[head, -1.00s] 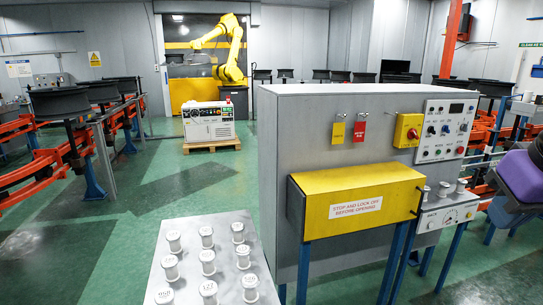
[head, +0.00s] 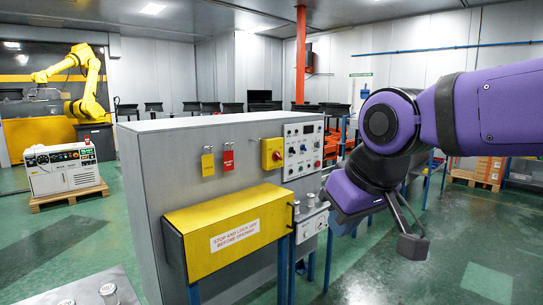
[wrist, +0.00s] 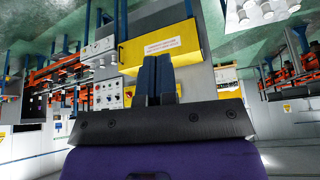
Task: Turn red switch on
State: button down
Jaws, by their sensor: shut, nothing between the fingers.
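A yellow switch box with a red rotary knob (head: 276,155) is on the upper front of the grey cabinet (head: 160,205), left of a white control panel (head: 303,148) with several knobs and buttons, some red. The knob's exact setting is too small to read. In the head view my purple arm reaches in from the right and its wrist is right of the panels; the fingertips are hidden there. In the upside-down wrist view my gripper (wrist: 156,72) has its dark fingers together and empty, apart from the panel.
A yellow cover box (head: 225,222) juts from the cabinet below the switch. A lower panel (head: 312,225) is beside it. Yellow (head: 207,164) and red (head: 228,160) tags hang left of the switch. Green floor is open at right.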

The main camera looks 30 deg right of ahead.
aim_at(276, 156)
jog(key=i+l+z, duration=0.1)
jog(key=i, duration=0.45)
jog(key=i+l+z, duration=0.1)
jog(key=i+l, duration=0.15)
jog(key=i, duration=0.35)
